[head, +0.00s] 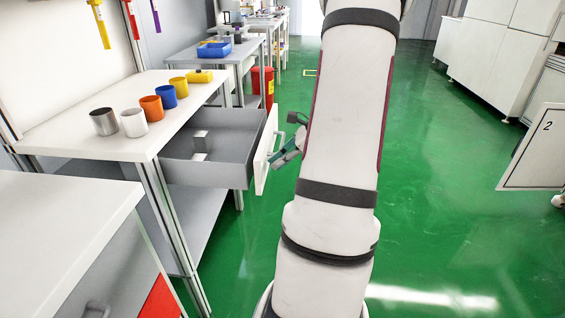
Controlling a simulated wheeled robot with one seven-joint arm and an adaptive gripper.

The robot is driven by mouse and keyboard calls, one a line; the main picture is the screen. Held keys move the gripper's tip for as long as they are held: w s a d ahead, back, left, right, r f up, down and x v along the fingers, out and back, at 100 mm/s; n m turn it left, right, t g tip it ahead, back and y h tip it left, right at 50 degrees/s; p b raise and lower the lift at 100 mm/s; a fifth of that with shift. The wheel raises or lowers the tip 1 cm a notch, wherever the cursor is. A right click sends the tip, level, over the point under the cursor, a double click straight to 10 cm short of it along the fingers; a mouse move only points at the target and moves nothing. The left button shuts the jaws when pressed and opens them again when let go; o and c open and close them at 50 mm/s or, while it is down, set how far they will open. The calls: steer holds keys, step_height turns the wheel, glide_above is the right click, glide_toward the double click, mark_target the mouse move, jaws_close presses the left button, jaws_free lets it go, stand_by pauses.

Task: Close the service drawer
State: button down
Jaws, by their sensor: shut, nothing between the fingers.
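The service drawer (207,176) is a grey open-topped box pulled out from under the white bench (60,140). Its white front panel (262,152) faces right, toward my arm. A small light block lies inside it. My gripper (278,159) is partly hidden behind my white arm. It is shut and empty, just right of the drawer front, near the handle. I cannot tell whether the fingers touch the panel or the handle.
Several cups, including a steel cup (104,121) and an orange cup (151,108), line the bench. A nearer white cabinet (70,215) stands at lower left. A red bin (263,88) stands beyond the drawer. Green floor is clear to the right.

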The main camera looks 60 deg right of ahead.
steer(key=w+a+p, duration=0.1)
steer(key=w+a, duration=0.2)
steer(key=w, duration=0.5)
steer(key=w+a+p, duration=0.1)
steer(key=w+a, duration=0.2)
steer(key=w, duration=0.5)
steer(key=w+a+p, duration=0.1)
steer(key=w+a, duration=0.3)
steer(key=w, duration=0.4)
steer(key=shift+w, duration=0.2)
steer(key=shift+w+a+r, duration=0.1)
steer(key=shift+a, duration=0.05)
